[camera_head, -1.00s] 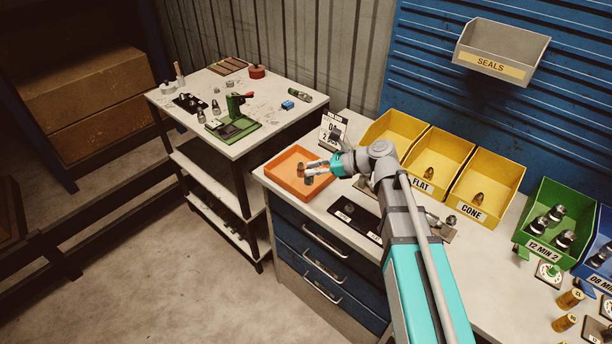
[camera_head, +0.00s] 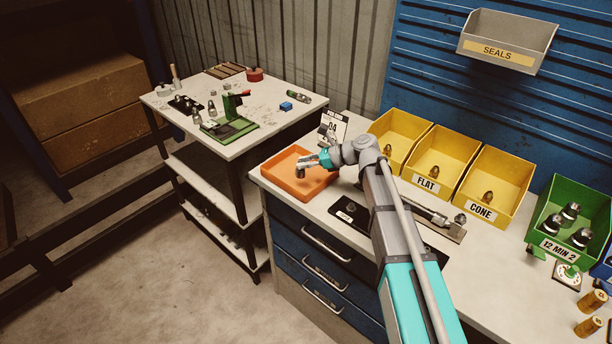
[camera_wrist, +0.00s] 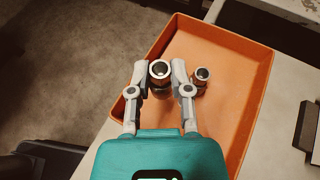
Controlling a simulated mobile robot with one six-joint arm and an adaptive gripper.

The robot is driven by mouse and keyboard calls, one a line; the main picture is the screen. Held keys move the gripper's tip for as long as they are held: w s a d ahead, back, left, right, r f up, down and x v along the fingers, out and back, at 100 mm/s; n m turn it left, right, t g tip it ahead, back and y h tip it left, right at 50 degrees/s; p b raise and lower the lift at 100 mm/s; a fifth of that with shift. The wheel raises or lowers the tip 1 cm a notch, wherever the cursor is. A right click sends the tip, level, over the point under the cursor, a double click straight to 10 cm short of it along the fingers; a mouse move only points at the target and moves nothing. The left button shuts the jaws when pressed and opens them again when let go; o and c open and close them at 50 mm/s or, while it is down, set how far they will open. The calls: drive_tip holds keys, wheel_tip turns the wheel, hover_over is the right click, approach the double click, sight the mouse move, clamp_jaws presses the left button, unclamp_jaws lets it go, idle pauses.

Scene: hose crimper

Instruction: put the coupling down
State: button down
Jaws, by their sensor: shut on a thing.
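My gripper (camera_wrist: 159,82) is shut on a metal coupling (camera_wrist: 159,69), whose round open end faces the wrist camera. The gripper is over the orange tray (camera_wrist: 232,42). A second, smaller-looking coupling (camera_wrist: 202,74) stands in the tray just right of the fingers. In the head view my gripper (camera_head: 307,162) is at the orange tray (camera_head: 318,187), with a small dark metal piece (camera_head: 300,172) at its tips. I cannot tell whether the held coupling touches the tray floor.
A card stand (camera_head: 333,127) is behind the tray. A black mat (camera_head: 350,215) lies to its right on the bench. Yellow bins (camera_head: 440,160) and a green bin (camera_head: 566,225) line the back. A side table (camera_head: 250,100) with a green press (camera_head: 232,120) is at left.

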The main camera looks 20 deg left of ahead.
sight(304, 171)
drive_tip(key=shift+f, duration=0.1)
idle(0.3)
drive_tip(key=shift+w+a+f+b, duration=0.25)
drive_tip(key=shift+w+f+b, duration=0.1)
drive_tip(key=shift+f+b, duration=1.55)
drive_tip(key=shift+b, duration=0.1)
drive_tip(key=shift+f, duration=0.15)
drive_tip(key=c, duration=0.6)
unclamp_jaws()
drive_tip(key=shift+o, duration=0.2)
